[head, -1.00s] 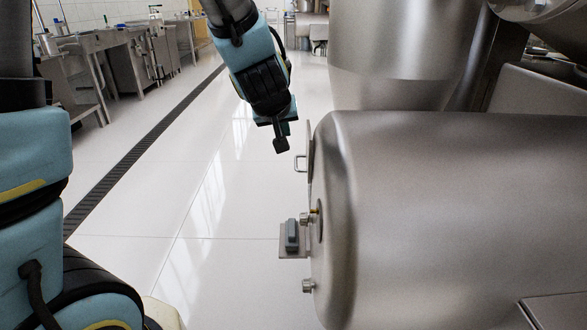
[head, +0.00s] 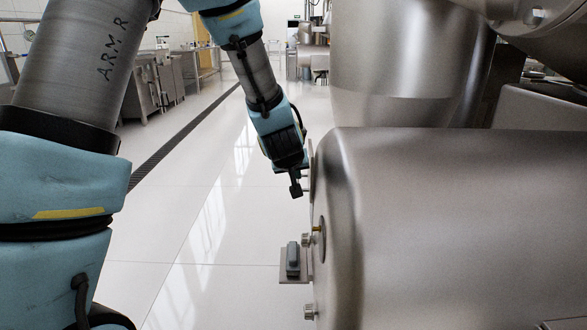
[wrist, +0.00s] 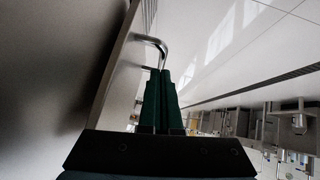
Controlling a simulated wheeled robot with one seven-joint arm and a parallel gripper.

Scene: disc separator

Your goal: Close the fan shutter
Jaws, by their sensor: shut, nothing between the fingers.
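The fan shutter (head: 312,172) is a thin metal plate seen nearly edge-on at the left end of the large steel drum. Its bent metal handle (wrist: 153,43) shows in the wrist view, standing out from the shutter's flat face (wrist: 118,62). My gripper (head: 296,191) is just left of the shutter in the head view and hides most of the handle there. In the wrist view, the dark green fingers (wrist: 160,74) are together and empty. Their tips appear close to the handle; I cannot tell whether they touch it.
The steel drum (head: 440,210) fills the right side. A small bracket with a grey block (head: 293,259) and round knobs (head: 308,312) stick out from its end, below my gripper. White floor (head: 205,235) lies open to the left. Metal counters (head: 150,85) stand far back.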

